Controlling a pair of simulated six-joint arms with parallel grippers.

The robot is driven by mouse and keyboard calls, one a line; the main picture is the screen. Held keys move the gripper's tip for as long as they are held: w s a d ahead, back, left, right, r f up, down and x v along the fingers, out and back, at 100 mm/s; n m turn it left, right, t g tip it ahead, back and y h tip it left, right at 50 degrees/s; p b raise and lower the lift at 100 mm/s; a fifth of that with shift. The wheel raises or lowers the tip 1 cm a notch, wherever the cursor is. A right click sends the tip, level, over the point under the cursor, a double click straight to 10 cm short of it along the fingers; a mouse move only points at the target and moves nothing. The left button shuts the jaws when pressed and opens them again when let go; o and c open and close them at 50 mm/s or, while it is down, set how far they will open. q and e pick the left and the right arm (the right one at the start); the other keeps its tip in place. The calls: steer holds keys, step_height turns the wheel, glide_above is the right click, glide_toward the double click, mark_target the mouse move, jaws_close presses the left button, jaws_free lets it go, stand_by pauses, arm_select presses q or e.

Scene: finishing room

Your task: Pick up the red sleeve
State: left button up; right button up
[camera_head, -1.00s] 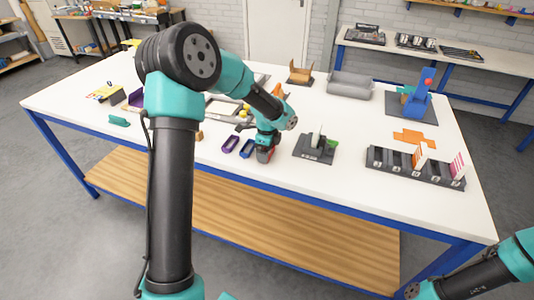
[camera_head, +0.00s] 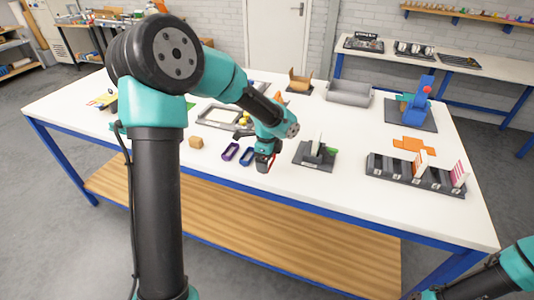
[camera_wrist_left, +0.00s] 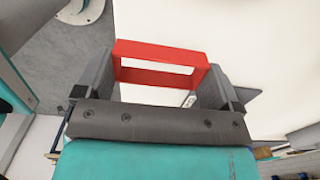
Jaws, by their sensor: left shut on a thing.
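The red sleeve (camera_wrist_left: 160,52) is an open rectangular frame. In the left wrist view it lies between the two grey fingers of my left gripper (camera_wrist_left: 158,88), which is shut on it. In the head view my left gripper (camera_head: 265,163) is near the front edge of the white table, and only a small red strip of the sleeve (camera_head: 272,160) shows beside it. I cannot tell how high the sleeve is above the table. Part of my right arm shows at the lower right of the head view; its gripper is out of the picture.
A purple sleeve (camera_head: 231,152) and a blue sleeve (camera_head: 247,157) lie just left of my gripper. A dark fixture (camera_head: 314,156) stands to the right, with a slotted dark rack (camera_head: 400,176) farther right.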

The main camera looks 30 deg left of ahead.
arm_select(q)
steer(key=s+d+r, duration=0.1)
steer(key=s+d, duration=0.4)
steer(key=s, duration=0.4)
steer(key=shift+s+d, duration=0.25)
steer(key=shift+d, duration=0.15)
